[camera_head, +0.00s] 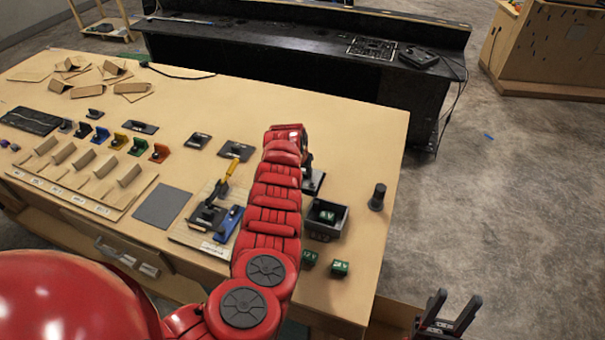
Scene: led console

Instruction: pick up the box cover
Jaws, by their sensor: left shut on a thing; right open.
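The box cover (316,183) is a dark flat plate, partly hidden behind my red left arm. My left gripper (308,162) is at the far end of that arm, mostly hidden by it, and is shut on the cover. I cannot tell whether the cover is clear of the table. An open dark box (327,219) stands just below it in the picture, with a green block (327,216) inside. My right gripper (440,314) is open and empty at the bottom right, off the table's edge.
Two green blocks (340,268) lie in front of the box. A black cylinder (378,197) stands to its right. A tool fixture (208,215) and a grey mat (162,207) are left of my arm. The table's (355,125) back right is clear.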

